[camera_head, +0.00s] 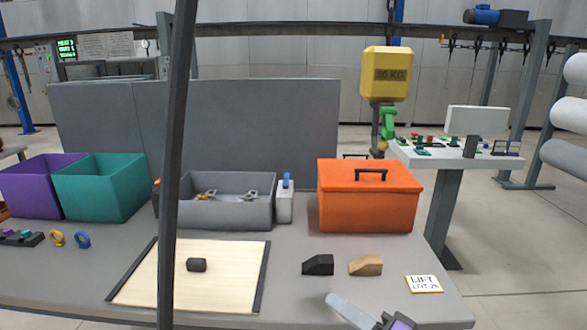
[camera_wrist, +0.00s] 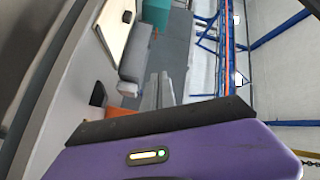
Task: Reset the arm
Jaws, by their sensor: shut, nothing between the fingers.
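My gripper (camera_head: 335,300) shows at the bottom right of the head view, its pale fingers pointing up and left from a dark and purple body. It is over the front edge of the grey table, below the black and tan blocks. In the wrist view, which is turned sideways, the gripper's grey fingers (camera_wrist: 158,92) are together beyond its purple body. I see nothing held between them. Most of the arm is out of the head view.
The grey table (camera_head: 290,290) holds a pale board (camera_head: 225,265), a black block (camera_head: 318,265), a tan block (camera_head: 366,265), an orange toolbox (camera_head: 368,205), a grey bin (camera_head: 225,212), and teal (camera_head: 100,190) and purple bins (camera_head: 35,185). A dark post (camera_head: 175,150) crosses the view. A yellow weight (camera_head: 387,75) hangs behind.

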